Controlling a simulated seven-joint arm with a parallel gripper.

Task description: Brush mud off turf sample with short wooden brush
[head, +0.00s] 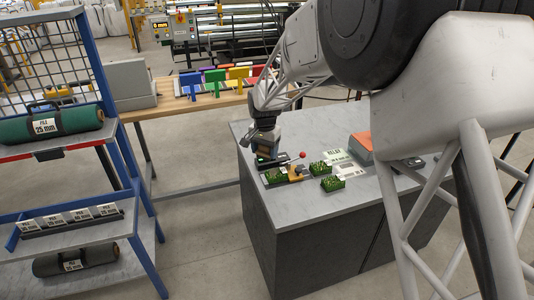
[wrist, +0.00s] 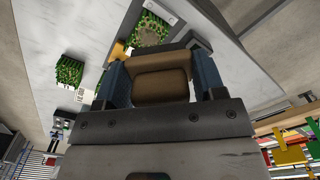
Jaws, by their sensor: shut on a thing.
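My gripper (head: 268,146) is shut on the short wooden brush (wrist: 160,86), a brown block between the two blue-grey fingers in the wrist view. The brush's bristles are hidden. A green turf sample (head: 275,176) sits in a dark holder with a yellow clamp piece (head: 294,172), just in front of and below my gripper. In the wrist view this turf (wrist: 150,27) shows a brown muddy patch in its middle. The brush appears close to it; I cannot tell whether they touch.
Two other turf samples (head: 320,168) (head: 333,183) lie to the right on the grey worktop (head: 300,213). A red-knobbed lever (head: 302,155), white labels (head: 339,156) and an orange-topped box (head: 362,145) are also there. A blue rack (head: 150,225) with turf rolls stands left.

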